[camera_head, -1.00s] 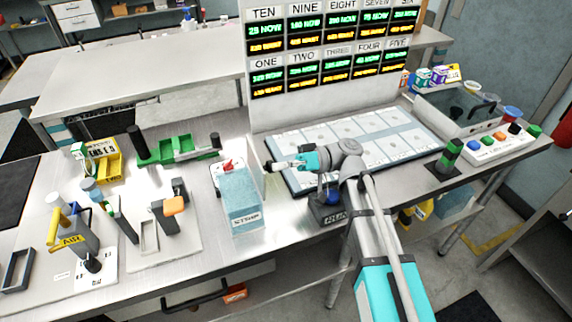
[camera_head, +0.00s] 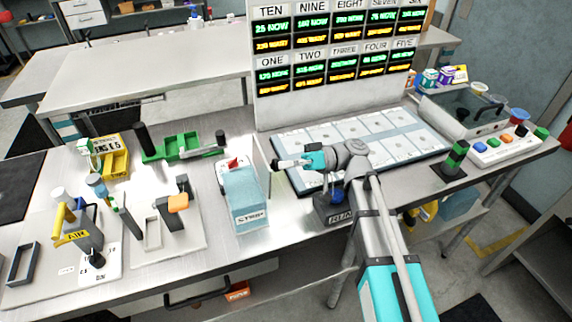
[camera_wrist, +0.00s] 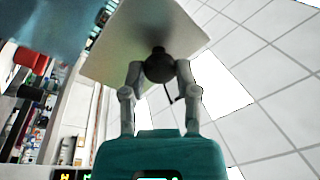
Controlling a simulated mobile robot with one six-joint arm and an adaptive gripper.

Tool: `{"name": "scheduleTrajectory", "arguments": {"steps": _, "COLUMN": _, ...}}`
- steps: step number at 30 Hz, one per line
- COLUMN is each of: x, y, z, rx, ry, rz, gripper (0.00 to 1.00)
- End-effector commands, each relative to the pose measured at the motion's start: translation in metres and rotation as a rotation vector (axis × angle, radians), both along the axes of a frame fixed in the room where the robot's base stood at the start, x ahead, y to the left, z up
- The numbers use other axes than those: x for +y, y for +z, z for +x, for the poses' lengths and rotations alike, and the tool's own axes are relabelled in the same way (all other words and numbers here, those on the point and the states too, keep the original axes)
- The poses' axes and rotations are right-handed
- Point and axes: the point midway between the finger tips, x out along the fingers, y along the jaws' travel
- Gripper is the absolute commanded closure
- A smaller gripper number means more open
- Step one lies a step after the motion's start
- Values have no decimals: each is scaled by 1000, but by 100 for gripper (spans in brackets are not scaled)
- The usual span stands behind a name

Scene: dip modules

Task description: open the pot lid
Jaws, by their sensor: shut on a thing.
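A blue box-shaped pot labelled STRIP (camera_head: 250,198) stands on the steel bench, left of my gripper. My gripper (camera_head: 283,163) is level and points left toward it. In the wrist view my gripper (camera_wrist: 160,75) is shut on a round black knob (camera_wrist: 159,66). The knob is fixed to a pale square lid (camera_wrist: 130,45). In the head view the lid (camera_head: 263,166) shows nearly edge-on as a thin upright panel beside the pot's right side. Whether it touches the pot, I cannot tell. A blue surface (camera_wrist: 50,22) fills the wrist view's upper left.
A tiled panel (camera_head: 350,150) lies right of the gripper, below the upright number board (camera_head: 335,95). A dark RUN block (camera_head: 337,208) stands at the bench's front edge. Green and black fixtures (camera_head: 185,150) stand left of the pot.

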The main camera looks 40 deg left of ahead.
Motion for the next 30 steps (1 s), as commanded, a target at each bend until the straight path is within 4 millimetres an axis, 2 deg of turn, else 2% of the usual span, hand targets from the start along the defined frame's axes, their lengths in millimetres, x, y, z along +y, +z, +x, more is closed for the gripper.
{"name": "scheduleTrajectory", "arguments": {"steps": 8, "x": 1, "y": -1, "z": 1, "rx": -4, "ry": -2, "rz": -5, "gripper": 100}}
{"name": "scheduleTrajectory", "arguments": {"steps": 9, "x": 1, "y": -1, "z": 1, "rx": -4, "ry": -2, "rz": -5, "gripper": 58}}
{"name": "scheduleTrajectory", "arguments": {"steps": 15, "x": 0, "y": -1, "z": 1, "rx": -2, "ry": -2, "rz": -3, "gripper": 24}}
{"name": "scheduleTrajectory", "arguments": {"steps": 30, "x": -1, "y": 0, "z": 1, "rx": -1, "ry": -1, "rz": -1, "gripper": 24}}
